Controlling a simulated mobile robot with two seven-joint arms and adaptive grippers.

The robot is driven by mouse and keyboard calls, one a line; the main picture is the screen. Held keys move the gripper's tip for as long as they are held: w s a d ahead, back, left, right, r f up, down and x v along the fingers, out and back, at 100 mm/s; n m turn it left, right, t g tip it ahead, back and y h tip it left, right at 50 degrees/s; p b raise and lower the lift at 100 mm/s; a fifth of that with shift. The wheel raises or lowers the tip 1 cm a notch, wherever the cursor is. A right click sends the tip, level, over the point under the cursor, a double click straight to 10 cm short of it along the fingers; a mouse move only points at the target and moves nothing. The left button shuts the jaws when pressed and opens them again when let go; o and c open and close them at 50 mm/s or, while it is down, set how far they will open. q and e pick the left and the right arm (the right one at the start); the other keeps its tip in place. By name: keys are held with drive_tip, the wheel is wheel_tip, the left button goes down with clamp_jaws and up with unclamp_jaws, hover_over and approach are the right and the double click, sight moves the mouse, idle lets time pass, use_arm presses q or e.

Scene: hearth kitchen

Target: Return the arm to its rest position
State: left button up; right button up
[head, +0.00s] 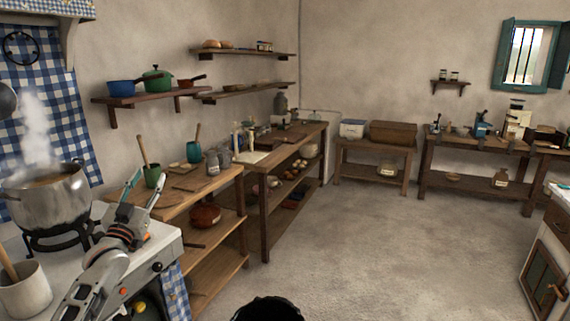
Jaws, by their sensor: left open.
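My left arm comes in from the lower left, and its left gripper (142,191) is raised over the right part of the white stove top (165,242). The gripper points away from me with its fingers apart, and I see nothing between them. It is to the right of the steaming metal pot (48,198) and appears apart from it. Behind the gripper in the picture is a wooden counter with boards. My right gripper is not in view.
The pot stands on a black burner ring (52,238). A pale crock (25,290) with a wooden utensil is at the lower left. A green cup (153,176) with a utensil stands on the wooden counter (225,178). The floor (370,250) is open toward the right.

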use_arm(q)
drive_tip(key=w+a+f+m+g+y, duration=0.1)
drive_tip(key=a+f+g+y, duration=0.15)
drive_tip(key=f, duration=0.35)
drive_tip(key=w+a+f+g+y, duration=0.1)
drive_tip(key=f+g, duration=0.2)
drive_tip(key=f, duration=0.2)
drive_tip(key=s+d+f+g+h, duration=0.1)
drive_tip(key=s+d+f, duration=0.2)
drive_tip(key=s+f, duration=0.3)
drive_tip(key=s+d+f+g+h, duration=0.1)
drive_tip(key=s+d+f, duration=0.25)
drive_tip(key=f, duration=0.55)
drive_tip(key=s+d+f+g+h, duration=0.1)
drive_tip(key=s+d+f, duration=0.35)
drive_tip(key=f, duration=0.25)
drive_tip(key=s+d+f+g, duration=0.1)
drive_tip(key=s+d+f, duration=0.2)
drive_tip(key=s, duration=0.8)
drive_tip(key=s+d+f+g+h, duration=0.1)
drive_tip(key=s+d+f, duration=0.3)
drive_tip(key=s+f, duration=0.4)
drive_tip(key=s+d+f+g, duration=0.2)
drive_tip(key=s+d+f, duration=0.2)
drive_tip(key=s, duration=1.1)
drive_tip(key=shift+f+h, duration=0.35)
drive_tip(key=shift+f, duration=0.45)
drive_tip(key=shift+s, duration=0.1)
drive_tip(key=c, duration=0.4)
drive_tip(key=shift+d, duration=0.15)
